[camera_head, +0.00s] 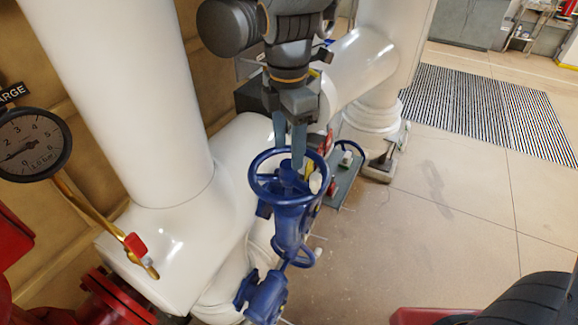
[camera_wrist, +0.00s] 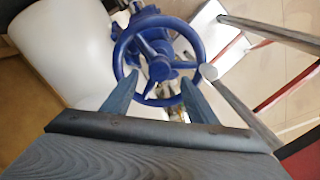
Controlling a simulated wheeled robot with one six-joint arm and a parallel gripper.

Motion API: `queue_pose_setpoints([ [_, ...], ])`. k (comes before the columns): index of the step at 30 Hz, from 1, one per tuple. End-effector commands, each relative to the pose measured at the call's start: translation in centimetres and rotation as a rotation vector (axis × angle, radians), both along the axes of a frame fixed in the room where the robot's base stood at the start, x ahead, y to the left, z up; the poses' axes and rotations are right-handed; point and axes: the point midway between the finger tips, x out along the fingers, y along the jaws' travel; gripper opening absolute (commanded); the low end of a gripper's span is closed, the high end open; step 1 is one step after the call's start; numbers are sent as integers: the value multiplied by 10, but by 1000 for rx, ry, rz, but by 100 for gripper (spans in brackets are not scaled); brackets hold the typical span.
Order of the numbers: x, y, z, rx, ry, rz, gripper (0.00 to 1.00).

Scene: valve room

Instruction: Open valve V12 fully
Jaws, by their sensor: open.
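A blue valve with a spoked handwheel (camera_head: 254,182) stands in the middle of the head view, in front of the white pipes. I cannot read a tag that marks it as V12. The same handwheel (camera_wrist: 196,48) fills the upper middle of the wrist view. My gripper (camera_head: 289,160) points down at the handwheel from above, with its fingers over the far part of the ring. In the wrist view my gripper (camera_wrist: 157,98) has its two fingers apart, one toward each side of the wheel's near part. Whether they touch the wheel is not clear.
Large white pipes (camera_head: 125,90) rise on the left. A pressure gauge (camera_head: 33,144) and a red-handled small valve (camera_head: 135,244) are at far left.

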Motion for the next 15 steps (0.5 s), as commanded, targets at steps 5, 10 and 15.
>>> queue_pose_setpoints([
  [5,1,-1,0,0,0,-36,53],
  [10,1,-1,0,1,1,-228,53],
  [15,1,-1,-1,1,1,-441,53],
])
